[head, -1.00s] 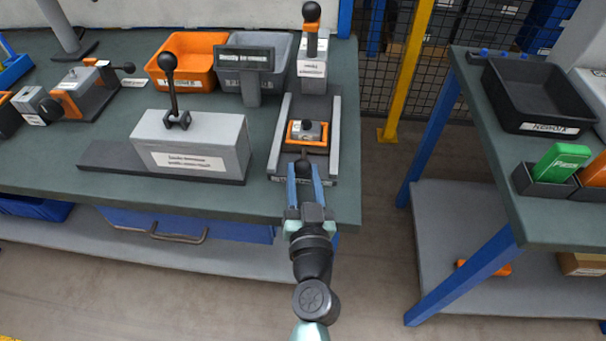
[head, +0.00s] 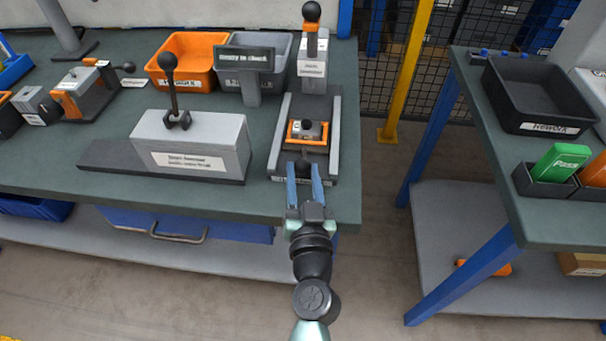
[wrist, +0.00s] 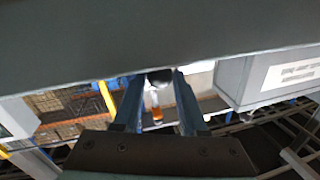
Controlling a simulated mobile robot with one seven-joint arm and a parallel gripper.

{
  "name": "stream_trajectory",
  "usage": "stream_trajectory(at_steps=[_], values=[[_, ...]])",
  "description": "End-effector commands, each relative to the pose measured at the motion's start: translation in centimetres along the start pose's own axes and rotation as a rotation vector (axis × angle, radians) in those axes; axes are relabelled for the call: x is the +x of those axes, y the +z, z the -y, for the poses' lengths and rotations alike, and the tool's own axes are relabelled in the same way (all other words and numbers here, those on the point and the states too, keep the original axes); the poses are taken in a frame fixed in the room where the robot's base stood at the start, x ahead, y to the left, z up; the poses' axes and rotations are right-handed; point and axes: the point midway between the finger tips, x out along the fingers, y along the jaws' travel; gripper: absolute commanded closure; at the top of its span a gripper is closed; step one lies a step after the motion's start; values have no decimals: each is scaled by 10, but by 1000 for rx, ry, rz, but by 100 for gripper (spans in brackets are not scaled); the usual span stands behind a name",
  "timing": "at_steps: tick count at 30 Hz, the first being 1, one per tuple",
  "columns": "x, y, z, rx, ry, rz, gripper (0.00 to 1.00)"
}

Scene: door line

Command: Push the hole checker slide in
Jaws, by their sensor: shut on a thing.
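The hole checker (head: 337,140) stands at the right end of the bench, with grey side rails and a dark slide between them. The slide carries an orange-framed nest (head: 292,141) with a small grey part (head: 311,130) in it. A black knob (head: 304,167) is at the slide's near end. My gripper (head: 304,178) reaches in from the front with its blue fingers on either side of the knob, shut on it. In the wrist view the dark knob (wrist: 160,76) shows between the fingertips; the contact itself is partly hidden.
A lever press (head: 190,140) stands left of the checker. A small sign (head: 246,57) reading "Ready to check" stands behind, before orange (head: 187,50) and grey bins. A lever-topped post (head: 312,65) stands at the rails' far end. The bench's right edge is close.

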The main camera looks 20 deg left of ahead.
Motion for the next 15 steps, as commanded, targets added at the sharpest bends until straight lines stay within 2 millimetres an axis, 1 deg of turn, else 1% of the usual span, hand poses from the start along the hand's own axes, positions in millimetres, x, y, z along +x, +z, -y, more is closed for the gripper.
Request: stream_trajectory(at_steps=[6,9,15], values=[[28,0,-6,-1,0,-3,100],[37,-1,-8,-1,1,-2,100],[39,-2,-8,1,2,0,100]])
